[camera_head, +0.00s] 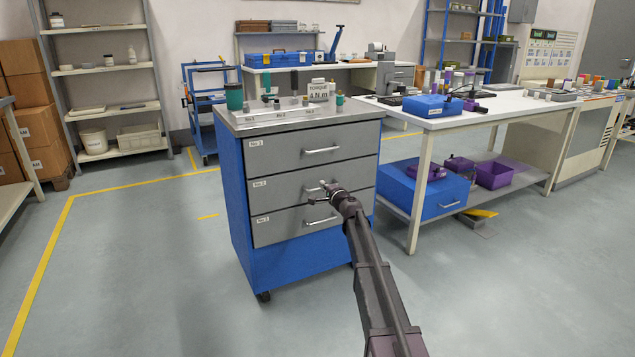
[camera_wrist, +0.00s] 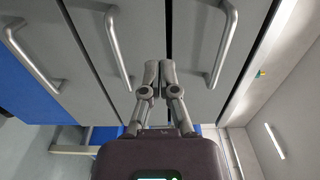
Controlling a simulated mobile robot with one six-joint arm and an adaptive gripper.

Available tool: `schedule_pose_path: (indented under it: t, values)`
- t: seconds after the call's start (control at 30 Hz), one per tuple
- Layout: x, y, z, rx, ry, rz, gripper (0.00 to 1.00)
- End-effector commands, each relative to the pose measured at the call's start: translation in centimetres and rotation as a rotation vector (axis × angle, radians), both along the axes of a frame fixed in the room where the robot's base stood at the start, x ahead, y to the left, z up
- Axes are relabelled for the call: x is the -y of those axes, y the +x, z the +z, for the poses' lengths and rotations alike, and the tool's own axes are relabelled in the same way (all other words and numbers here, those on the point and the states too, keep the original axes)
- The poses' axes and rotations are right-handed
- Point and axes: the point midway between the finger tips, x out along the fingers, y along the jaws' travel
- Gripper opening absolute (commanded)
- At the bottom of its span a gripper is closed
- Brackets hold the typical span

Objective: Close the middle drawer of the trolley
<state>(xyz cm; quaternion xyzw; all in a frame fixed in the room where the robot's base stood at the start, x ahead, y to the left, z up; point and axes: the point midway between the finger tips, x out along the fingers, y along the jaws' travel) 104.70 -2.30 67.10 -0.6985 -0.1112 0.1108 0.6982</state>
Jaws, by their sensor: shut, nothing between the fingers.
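The trolley (camera_head: 240,190) is blue with three grey drawers stacked in its front. The middle drawer (camera_head: 280,190) looks about flush with the others; I cannot tell whether a small gap is left. My gripper (camera_head: 324,184) is in front of its face and partly hides its handle. In the wrist view my gripper (camera_wrist: 160,68) is shut and empty, its tips at the middle drawer's face (camera_wrist: 138,45), between its bar handle (camera_wrist: 116,48) and the dark seam to the top drawer (camera_wrist: 195,30). Contact is not clear. The bottom drawer (camera_head: 275,228) looks shut.
The trolley top holds a green cup (camera_head: 234,97), small parts and a torque sign (camera_head: 318,91). A white workbench (camera_head: 470,118) with a blue bin (camera_head: 425,188) on its lower shelf stands to the right. The floor left of the trolley is clear.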

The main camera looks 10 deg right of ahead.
Motion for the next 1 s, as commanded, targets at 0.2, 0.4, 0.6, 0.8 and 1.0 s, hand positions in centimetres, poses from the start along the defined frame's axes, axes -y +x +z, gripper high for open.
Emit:
schedule_pose_path:
  t: [0.2, 0.4, 0.6, 0.8, 1.0]
  values:
    - [0.6, -1.9, 0.0, 0.0, 0.0, 0.0, 0.0]
    - [0.7, -2.2, 0.0, 0.0, 0.0, 0.0, 0.0]
    - [0.7, -2.2, 0.0, 0.0, 0.0, 0.0, 0.0]
    - [0.2, -2.8, -0.1, -0.003, -0.021, 0.018, 0.0]
    - [-2.3, -6.1, -0.7, -0.021, -0.135, 0.11, 0.0]
